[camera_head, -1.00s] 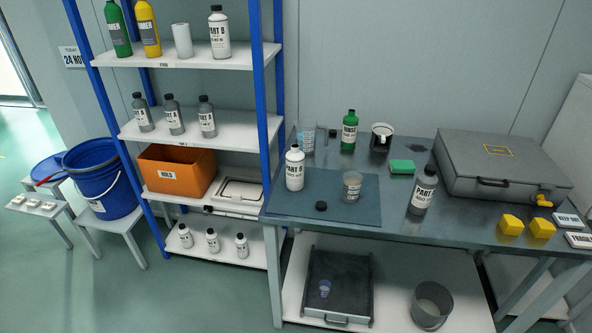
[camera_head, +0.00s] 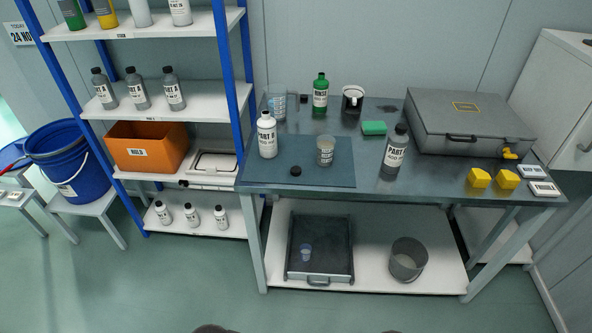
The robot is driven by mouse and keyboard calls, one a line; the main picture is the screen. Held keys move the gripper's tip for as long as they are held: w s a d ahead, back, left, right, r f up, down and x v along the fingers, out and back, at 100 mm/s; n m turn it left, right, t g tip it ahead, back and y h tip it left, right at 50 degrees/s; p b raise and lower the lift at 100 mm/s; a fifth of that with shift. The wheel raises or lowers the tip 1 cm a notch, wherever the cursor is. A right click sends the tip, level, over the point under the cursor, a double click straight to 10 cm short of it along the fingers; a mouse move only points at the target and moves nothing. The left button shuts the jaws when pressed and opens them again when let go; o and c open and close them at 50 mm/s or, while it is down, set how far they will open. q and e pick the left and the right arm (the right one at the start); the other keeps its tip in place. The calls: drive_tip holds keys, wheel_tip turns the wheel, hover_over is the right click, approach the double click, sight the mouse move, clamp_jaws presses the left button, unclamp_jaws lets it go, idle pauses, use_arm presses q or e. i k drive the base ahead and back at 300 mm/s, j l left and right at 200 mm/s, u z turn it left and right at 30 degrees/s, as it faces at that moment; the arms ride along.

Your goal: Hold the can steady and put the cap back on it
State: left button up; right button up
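A white bottle labelled PART B (camera_head: 267,136) stands upright on the blue-grey mat (camera_head: 325,178) at the left of the workbench. Its top looks white, with no black cap on it. A small black cap (camera_head: 295,171) lies on the mat, to the right of and nearer than the bottle, apart from it. A grey bottle labelled PART A (camera_head: 394,150) with a dark top stands upright right of the mat. Neither gripper is in view; only dark rounded shapes, probably parts of me, show at the bottom edge.
A labelled cup (camera_head: 325,151) stands on the mat right of the cap. Behind are a clear jug (camera_head: 277,104), a green bottle (camera_head: 320,96) and a green block (camera_head: 374,128). A grey case (camera_head: 470,125) fills the bench's right. The floor before the bench is clear.

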sight(266, 125)
drive_tip(key=i+l+u, duration=0.2)
drive_tip(key=l+u, duration=0.2)
drive_tip(key=l, duration=0.25)
drive_tip(key=i+l+u, duration=0.1)
drive_tip(key=l+u, duration=0.25)
drive_tip(key=l, duration=0.35)
drive_tip(key=l+u, duration=0.4)
drive_tip(key=l, duration=0.3)
